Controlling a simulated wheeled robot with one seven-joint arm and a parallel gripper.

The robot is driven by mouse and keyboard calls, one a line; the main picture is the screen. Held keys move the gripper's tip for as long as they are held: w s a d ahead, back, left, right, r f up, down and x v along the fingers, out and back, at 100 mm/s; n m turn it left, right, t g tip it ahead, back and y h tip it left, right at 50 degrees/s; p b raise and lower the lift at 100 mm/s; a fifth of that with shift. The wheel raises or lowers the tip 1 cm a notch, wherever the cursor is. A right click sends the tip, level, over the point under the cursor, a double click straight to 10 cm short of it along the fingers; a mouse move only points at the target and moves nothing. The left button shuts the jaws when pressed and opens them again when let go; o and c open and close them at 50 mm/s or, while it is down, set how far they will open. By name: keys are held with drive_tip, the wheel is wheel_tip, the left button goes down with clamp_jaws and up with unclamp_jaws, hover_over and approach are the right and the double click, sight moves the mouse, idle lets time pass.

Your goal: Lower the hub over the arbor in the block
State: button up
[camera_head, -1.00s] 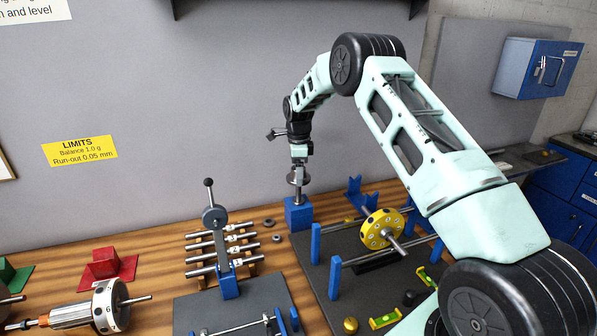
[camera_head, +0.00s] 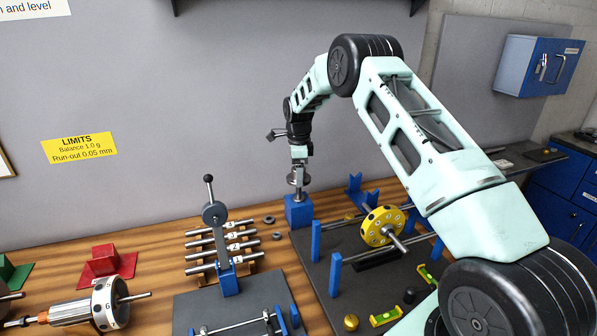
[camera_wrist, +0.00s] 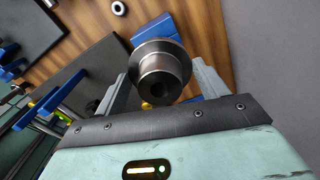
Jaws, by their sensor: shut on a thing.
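The steel hub (camera_wrist: 160,72) is a flanged, round metal piece with a dark bore, held between the fingers of my gripper (camera_wrist: 165,84) in the wrist view. In the head view my gripper (camera_head: 298,166) points down, with the hub (camera_head: 297,181) just above the blue block (camera_head: 299,212). The block also shows partly behind the hub in the wrist view (camera_wrist: 151,28). The arbor is not clearly seen; a thin grey part shows between hub and block, and I cannot tell whether it is the arbor or whether the hub is around it.
A stand with a yellow wheel (camera_head: 382,226) is right of the block, on a dark mat. A rack of steel shafts (camera_head: 228,240), a grey-headed lever tool (camera_head: 216,214) and small dark rings (camera_head: 270,219) lie left. The grey wall is close behind.

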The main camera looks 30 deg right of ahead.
sight(299, 197)
drive_tip(key=shift+f+b, duration=1.75)
drive_tip(key=shift+f, duration=1.4)
drive_tip(key=o, duration=1.2)
drive_tip(key=shift+c, duration=0.2)
drive_tip(key=shift+f, duration=0.15)
drive_tip(key=shift+c, duration=0.5)
wheel_tip(299, 197, up, 10)
drive_tip(key=p, duration=0.5)
drive_tip(key=shift+p, duration=0.4)
